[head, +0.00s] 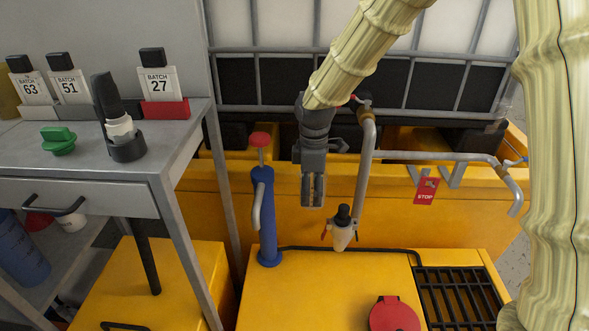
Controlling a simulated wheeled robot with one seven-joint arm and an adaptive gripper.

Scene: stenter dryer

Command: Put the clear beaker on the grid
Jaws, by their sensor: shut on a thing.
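My gripper (313,203) points down above the back part of the yellow machine top, left of the curved grey pipe. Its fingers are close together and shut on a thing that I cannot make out. I cannot pick out a clear beaker anywhere in the head view. The grid (458,298) is a black barred grate set into the yellow top (340,290) at the lower right. My gripper is to the left of the grid, higher up and apart from it. No object shows on the visible part of the grid.
A blue post with a red knob (266,215) stands left of my gripper. A cream nozzle with a black top (342,232) hangs just to its lower right. A red round lid (394,314) lies left of the grid. A red STOP tag (426,190) hangs behind.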

